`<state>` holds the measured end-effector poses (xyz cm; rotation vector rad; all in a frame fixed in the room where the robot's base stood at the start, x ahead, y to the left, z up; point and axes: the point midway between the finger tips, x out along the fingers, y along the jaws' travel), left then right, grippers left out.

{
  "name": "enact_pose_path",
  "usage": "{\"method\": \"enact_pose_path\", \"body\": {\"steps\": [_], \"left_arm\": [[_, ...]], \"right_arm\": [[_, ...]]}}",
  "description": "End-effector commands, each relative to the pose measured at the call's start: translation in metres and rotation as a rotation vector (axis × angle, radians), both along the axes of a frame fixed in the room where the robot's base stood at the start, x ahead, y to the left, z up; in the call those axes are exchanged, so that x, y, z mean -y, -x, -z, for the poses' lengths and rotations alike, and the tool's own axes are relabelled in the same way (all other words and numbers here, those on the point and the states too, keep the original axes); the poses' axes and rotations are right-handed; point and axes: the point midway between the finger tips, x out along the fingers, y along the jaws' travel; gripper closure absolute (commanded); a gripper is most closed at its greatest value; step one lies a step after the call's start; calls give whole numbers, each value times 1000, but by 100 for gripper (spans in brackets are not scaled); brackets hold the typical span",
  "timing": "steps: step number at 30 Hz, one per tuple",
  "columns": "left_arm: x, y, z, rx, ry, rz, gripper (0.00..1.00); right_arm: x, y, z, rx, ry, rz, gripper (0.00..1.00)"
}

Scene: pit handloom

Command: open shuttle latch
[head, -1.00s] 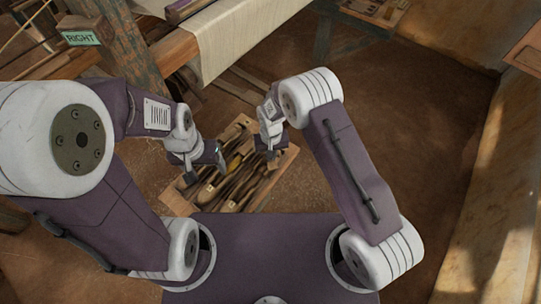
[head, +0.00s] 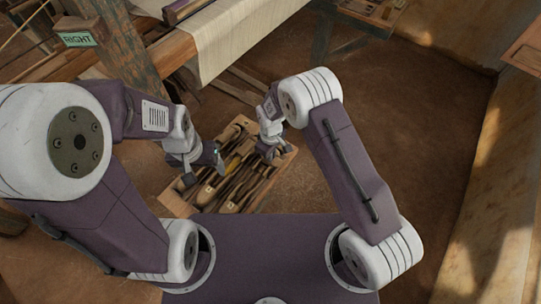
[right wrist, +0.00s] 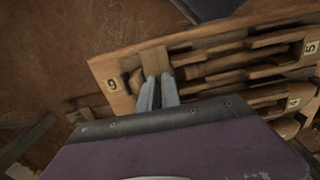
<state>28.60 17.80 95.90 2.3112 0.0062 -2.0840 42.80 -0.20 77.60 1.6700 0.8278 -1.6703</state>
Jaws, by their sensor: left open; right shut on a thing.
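A wooden tray (head: 172,204) with several wooden shuttles (head: 235,195) lies low in front of me. In the right wrist view its end board (right wrist: 120,97) carries a number tag, and a small wooden block (right wrist: 155,60), perhaps the latch, lies across the slot behind it. My right gripper (head: 270,156) is over the tray's far right corner. In the right wrist view its fingertips (right wrist: 158,82) are close together at the block, shut on a small part they mostly hide. My left gripper (head: 205,172) is open and empty above the tray's left side.
The loom's wooden post with a RIGHT sign (head: 78,39) and its pale cloth (head: 235,40) stand beyond the tray at the upper left. Bare earth floor (head: 420,120) is clear to the right, up to a wall.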

Motion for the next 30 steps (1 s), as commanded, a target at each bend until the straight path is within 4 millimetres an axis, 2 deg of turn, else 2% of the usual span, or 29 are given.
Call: {"method": "enact_pose_path", "body": {"steps": [18, 21, 30], "left_arm": [[0, 0, 0, 0, 0, 0, 28], [0, 0, 0, 0, 0, 0, 28], [0, 0, -3, 0, 0, 0, 28]], "right_arm": [[0, 0, 0, 0, 0, -38, 100], [0, 0, 0, 0, 0, -38, 71], [0, 0, -3, 1, -1, -37, 71]]}}
